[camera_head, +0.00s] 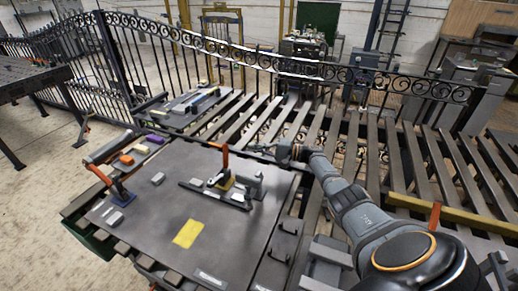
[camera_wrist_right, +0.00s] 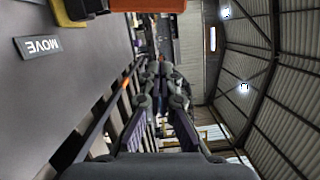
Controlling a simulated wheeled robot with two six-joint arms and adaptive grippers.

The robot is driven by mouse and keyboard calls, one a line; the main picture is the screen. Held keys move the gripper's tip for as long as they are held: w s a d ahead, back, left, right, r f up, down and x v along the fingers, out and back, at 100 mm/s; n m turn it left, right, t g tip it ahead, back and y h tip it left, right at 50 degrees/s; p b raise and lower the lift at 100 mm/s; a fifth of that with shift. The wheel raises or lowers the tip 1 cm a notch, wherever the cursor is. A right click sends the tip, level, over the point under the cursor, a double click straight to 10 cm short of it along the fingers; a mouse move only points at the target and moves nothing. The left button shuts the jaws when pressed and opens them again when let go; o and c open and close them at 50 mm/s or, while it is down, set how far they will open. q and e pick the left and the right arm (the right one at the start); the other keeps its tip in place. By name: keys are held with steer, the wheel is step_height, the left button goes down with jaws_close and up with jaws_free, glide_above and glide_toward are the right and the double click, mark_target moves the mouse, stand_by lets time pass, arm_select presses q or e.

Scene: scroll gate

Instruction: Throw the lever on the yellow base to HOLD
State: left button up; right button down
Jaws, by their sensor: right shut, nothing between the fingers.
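The lever with an orange handle (camera_head: 225,158) stands roughly upright on its yellow base (camera_head: 226,183) on the dark plate. In the right wrist view a large orange part (camera_wrist_right: 147,5) and a yellow edge (camera_wrist_right: 66,14) are cut off at the top. A label reading MOVE (camera_wrist_right: 38,46) lies on the plate there; no HOLD label is readable. My right gripper (camera_head: 284,152) is shut and empty, to the right of the lever and apart from it, near the plate's far right corner. Its fingers show in the wrist view (camera_wrist_right: 160,92). My left gripper is not in view.
A second lever with a blue base (camera_head: 121,194) and an orange handle stands at the plate's left edge. A yellow patch (camera_head: 188,233) lies on the plate's (camera_head: 150,250) front half. Dark metal parts (camera_head: 215,196) surround the yellow base. A slatted bench and scrolled gate (camera_head: 290,66) lie behind.

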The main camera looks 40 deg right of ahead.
mark_target(227, 154)
steer(key=w+a+p, duration=0.2)
steer(key=a+p, duration=0.3)
steer(key=a, duration=0.2)
steer(key=shift+r+p, duration=0.3)
steer(key=shift+p, duration=0.05)
steer(key=shift+s+a+r+p, duration=0.25)
steer(key=shift+s+a+p, duration=0.1)
steer(key=shift+a, duration=0.15)
steer(key=shift+s+a+r+p, duration=0.25)
steer(key=shift+a+p, duration=0.05)
steer(key=shift+a, duration=0.15)
steer(key=shift+s+a+n, duration=0.3)
steer(key=shift+a+n, duration=0.2)
steer(key=shift+n, duration=0.2)
steer(key=shift+s+a+r, duration=0.1)
steer(key=shift+s+a, duration=0.1)
steer(key=shift+a, duration=0.25)
